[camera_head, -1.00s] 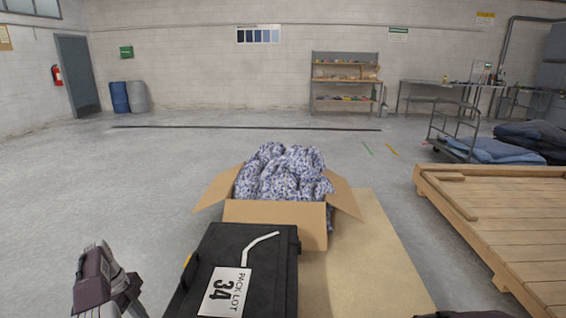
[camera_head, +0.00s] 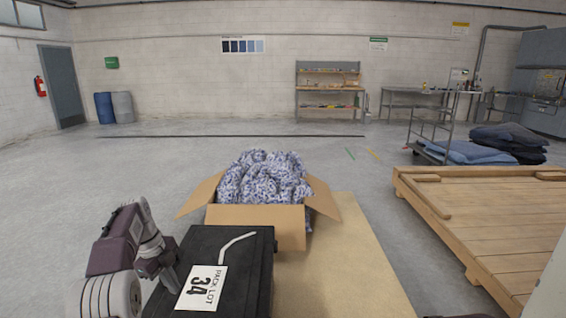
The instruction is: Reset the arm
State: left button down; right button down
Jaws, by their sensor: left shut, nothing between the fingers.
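My left gripper (camera_head: 172,280) is at the lower left, beside and partly over the left edge of the black case (camera_head: 235,285) in the view. It is shut and holds nothing; I cannot tell whether it touches the case. The black case has a white label reading "PACK LOT 34" and a pale bent strip on top. My right gripper is not in view; only a dark bit shows at the bottom right edge, and I cannot tell what it is.
An open cardboard box (camera_head: 255,227) full of blue-and-white patterned cloth (camera_head: 264,180) stands just beyond the case. Both are by a tan board (camera_head: 350,270). A wooden platform (camera_head: 490,215) is at the right, with a cart (camera_head: 440,140) behind it. The floor at left is clear.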

pick_arm(q)
jog(key=s+d+r+n+y, duration=0.15)
jog(key=s+d+n, duration=0.35)
jog(key=s+d, duration=0.7)
jog(key=s+f+n, duration=1)
jog(key=s+n, duration=0.4)
jog(key=s, duration=0.1)
notch_tip(320, 180, up, 21)
jog(key=w+n+p, duration=0.2)
jog(key=p, duration=1.8)
jog(key=shift+d+n+t+y+p, duration=0.3)
jog(key=shift+d+y+p, duration=0.05)
jog(key=shift+d+p, duration=0.1)
jog(key=shift+f, duration=0.1)
